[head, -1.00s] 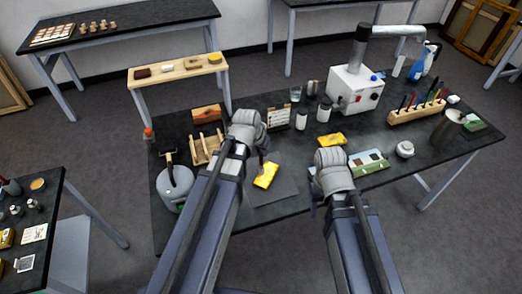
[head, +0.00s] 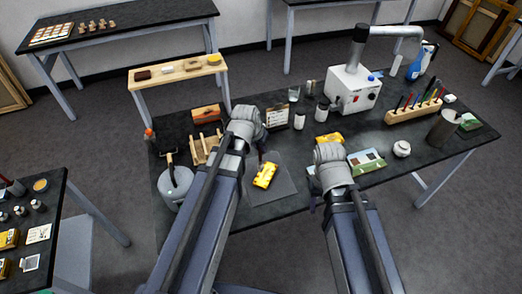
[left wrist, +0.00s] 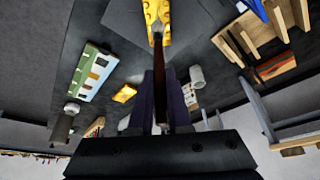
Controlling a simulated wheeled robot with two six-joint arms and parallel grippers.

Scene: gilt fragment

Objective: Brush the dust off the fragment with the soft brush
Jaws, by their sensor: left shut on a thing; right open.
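The fragment (head: 265,176) is a yellow-gold piece with some pale or dark patches. It lies on a grey mat (head: 284,185) on the dark bench and shows at the top of the left wrist view (left wrist: 156,14). My left gripper (head: 262,157) is just beyond the fragment, shut on the soft brush (left wrist: 166,78), a thin dark-brown handle. The brush's tip end meets the fragment's near edge in the left wrist view; I cannot tell whether it touches. My right gripper (head: 313,198) is open and empty at the mat's right, mostly hidden behind its own wrist.
Another yellow piece (head: 328,140) lies behind my right gripper. A colour-patched board (head: 366,161) is to its right. A wooden rack (head: 205,147) and a grey round-bodied vessel (head: 174,184) stand left of my left arm. Jars and a white machine (head: 352,88) stand at the back.

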